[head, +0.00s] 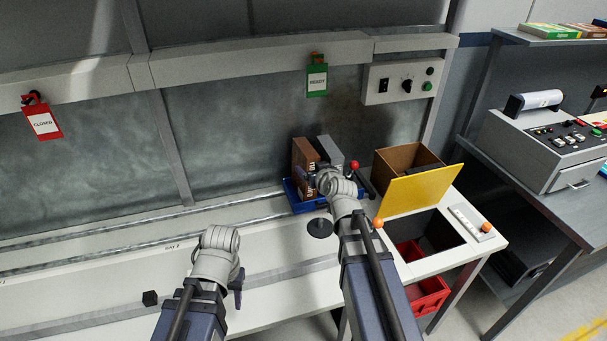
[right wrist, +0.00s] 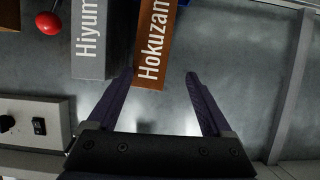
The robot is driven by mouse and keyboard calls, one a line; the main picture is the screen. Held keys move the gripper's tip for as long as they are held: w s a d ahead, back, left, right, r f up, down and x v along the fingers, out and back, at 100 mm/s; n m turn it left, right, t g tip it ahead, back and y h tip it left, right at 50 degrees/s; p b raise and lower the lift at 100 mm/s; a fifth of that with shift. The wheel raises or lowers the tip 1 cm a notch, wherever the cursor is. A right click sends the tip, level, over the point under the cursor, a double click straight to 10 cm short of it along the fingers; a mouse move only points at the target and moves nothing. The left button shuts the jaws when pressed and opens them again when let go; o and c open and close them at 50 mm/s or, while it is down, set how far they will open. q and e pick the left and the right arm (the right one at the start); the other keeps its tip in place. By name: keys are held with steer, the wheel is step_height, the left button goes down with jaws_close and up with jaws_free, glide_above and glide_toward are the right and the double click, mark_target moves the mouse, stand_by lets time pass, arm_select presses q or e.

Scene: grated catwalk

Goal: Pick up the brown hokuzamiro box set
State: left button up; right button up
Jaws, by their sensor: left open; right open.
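The brown Hokuzamiro box set (head: 304,157) stands upright in a blue tray (head: 293,197) on the white bench, left of a grey box (head: 330,149). In the right wrist view the brown box (right wrist: 155,42) shows white "Hokuzam" lettering, with the grey "Hiyum" box (right wrist: 91,40) beside it. My right gripper (right wrist: 160,77) is open and empty; the brown box's end shows between its fingertips, nearer the left finger. I cannot tell whether they touch. My right wrist partly hides the boxes in the head view. My left gripper (head: 237,287) is open, low over the bench, away from the boxes.
Right of the tray are a red-knobbed lever (head: 355,165), a brown carton (head: 398,160) and a raised yellow flap (head: 419,191) beside an opening. A switch panel (head: 403,82) hangs behind. A small black cube (head: 150,298) lies on the otherwise clear left bench.

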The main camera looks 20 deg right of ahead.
mark_target(309, 166)
arm_select(q)
steer(key=shift+s+f+b, duration=0.15)
steer(key=shift+f+b, duration=0.1)
steer(key=shift+b, duration=0.05)
arm_select(e)
steer(key=shift+w+f, duration=0.15)
steer(key=shift+w, duration=0.45)
arm_select(q)
steer(key=shift+w+f, duration=0.35)
steer(key=shift+f, duration=0.05)
arm_select(e)
steer(key=shift+x, duration=1.2)
arm_select(q)
steer(key=shift+s+f+b, duration=0.1)
steer(key=shift+s+b, duration=0.1)
steer(key=shift+b, duration=0.2)
arm_select(e)
steer(key=shift+w+f, duration=0.1)
steer(key=shift+w, duration=0.05)
arm_select(q)
steer(key=shift+f+b, duration=0.75)
arm_select(e)
steer(key=x, duration=0.4)
steer(key=shift+w+a+f, duration=0.1)
steer(key=shift+w+a, duration=0.05)
steer(key=shift+a, duration=0.05)
steer(key=shift+c, duration=0.3)
jaws_close()
